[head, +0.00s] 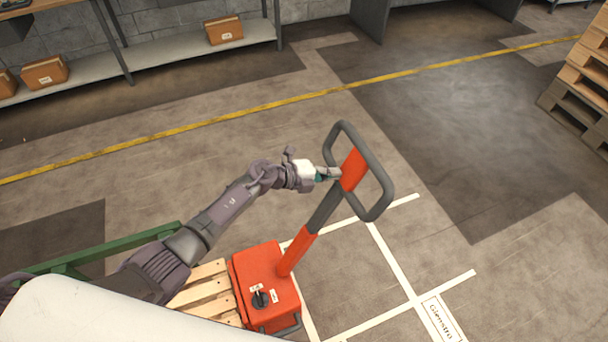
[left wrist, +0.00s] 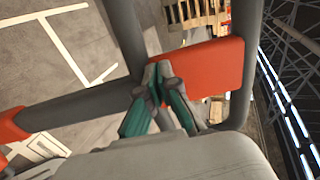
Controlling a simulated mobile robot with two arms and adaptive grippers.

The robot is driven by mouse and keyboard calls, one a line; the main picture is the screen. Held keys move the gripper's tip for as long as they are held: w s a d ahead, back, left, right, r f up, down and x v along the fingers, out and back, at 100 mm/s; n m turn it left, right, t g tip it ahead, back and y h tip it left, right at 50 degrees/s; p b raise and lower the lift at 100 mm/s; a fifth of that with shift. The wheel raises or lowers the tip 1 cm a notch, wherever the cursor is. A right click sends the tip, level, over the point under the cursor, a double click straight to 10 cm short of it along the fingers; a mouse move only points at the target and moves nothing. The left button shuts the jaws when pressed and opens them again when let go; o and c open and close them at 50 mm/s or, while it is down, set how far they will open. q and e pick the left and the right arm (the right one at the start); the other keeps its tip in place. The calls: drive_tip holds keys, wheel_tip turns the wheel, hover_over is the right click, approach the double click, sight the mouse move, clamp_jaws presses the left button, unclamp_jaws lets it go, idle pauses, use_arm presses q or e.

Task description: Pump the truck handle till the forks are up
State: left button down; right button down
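The truck handle (head: 352,170) is a dark grey loop with a red middle panel, on a grey and red shaft leaning up and right from the red pump body (head: 262,280). A small black knob (head: 260,299) sits on the body. My left gripper (head: 332,174) is at the left edge of the red panel. In the left wrist view its fingertips (left wrist: 159,82) are close together against the edge of the red panel (left wrist: 208,66), and appear shut on the handle. The forks are hidden, so their height cannot be told. My right gripper is not in view.
A wooden pallet (head: 205,292) is beside the pump body, with a green rail (head: 95,252) at left. Stacked pallets (head: 585,85) stand at far right. A shelf (head: 180,55) with boxes is at the back. The floor right of the handle is clear, with white lines.

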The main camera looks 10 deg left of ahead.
use_arm(q)
drive_tip(key=b+x, duration=0.5)
drive_tip(key=x, duration=0.5)
drive_tip(key=shift+f+b, duration=0.2)
drive_tip(key=shift+b, duration=0.15)
drive_tip(key=shift+s+a+r, duration=0.1)
drive_tip(key=shift+a, duration=0.1)
